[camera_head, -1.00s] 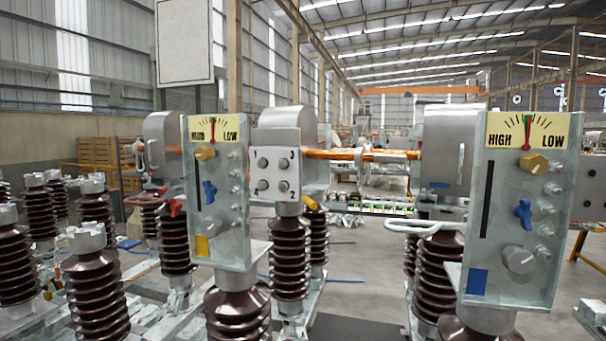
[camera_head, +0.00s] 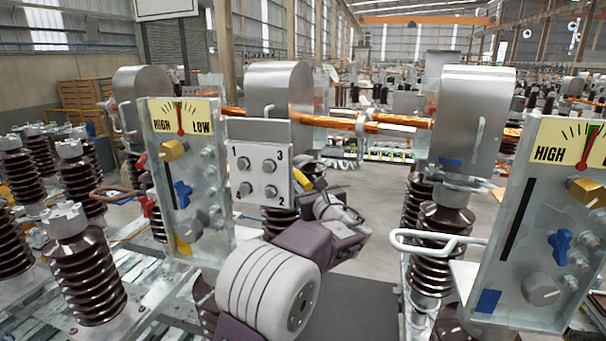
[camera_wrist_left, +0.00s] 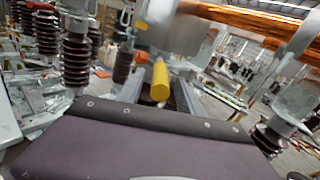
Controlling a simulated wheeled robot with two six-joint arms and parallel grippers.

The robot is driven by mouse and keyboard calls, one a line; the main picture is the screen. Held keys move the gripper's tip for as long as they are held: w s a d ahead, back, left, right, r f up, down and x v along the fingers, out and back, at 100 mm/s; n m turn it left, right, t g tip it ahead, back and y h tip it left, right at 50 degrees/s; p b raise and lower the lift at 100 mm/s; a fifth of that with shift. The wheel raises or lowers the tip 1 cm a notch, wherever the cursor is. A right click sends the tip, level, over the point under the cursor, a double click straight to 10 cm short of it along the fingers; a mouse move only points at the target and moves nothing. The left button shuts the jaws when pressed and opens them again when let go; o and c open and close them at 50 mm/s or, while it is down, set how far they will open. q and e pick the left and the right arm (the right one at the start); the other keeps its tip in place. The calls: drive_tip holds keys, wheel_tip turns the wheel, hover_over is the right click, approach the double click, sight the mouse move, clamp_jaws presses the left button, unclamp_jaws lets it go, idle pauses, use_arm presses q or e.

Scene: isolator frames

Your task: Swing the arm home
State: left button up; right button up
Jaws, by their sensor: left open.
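The copper-orange isolator arm (camera_head: 345,122) lies level between the middle grey housing (camera_head: 278,95) and the right grey housing (camera_head: 470,105). I cannot tell whether its far end is seated. A yellow handle (camera_head: 319,184) sticks out below the middle housing, beside the numbered panel (camera_head: 262,164). It also shows ahead in the left wrist view (camera_wrist_left: 160,80), angled down. My left gripper (camera_head: 335,207) is just below and right of this handle, open; contact is not visible. My right gripper is in neither view.
Two gauge panels stand left (camera_head: 188,180) and right (camera_head: 545,225), with knobs, blue levers and dials. A silver loop handle (camera_head: 430,242) juts out by the right post. Brown ribbed insulators (camera_head: 85,260) crowd the left. Grey floor shows between the middle and right posts.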

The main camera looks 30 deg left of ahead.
use_arm(q)
drive_tip(key=x, duration=0.2)
drive_tip(key=shift+w+a+p, duration=0.25)
drive_tip(key=shift+a+p, duration=0.05)
drive_tip(key=shift+p, duration=0.05)
drive_tip(key=shift+s+d+r, duration=0.1)
drive_tip(key=shift+s+d, duration=0.05)
drive_tip(key=shift+s, duration=0.1)
drive_tip(key=shift+w, duration=0.1)
clamp_jaws()
idle(0.8)
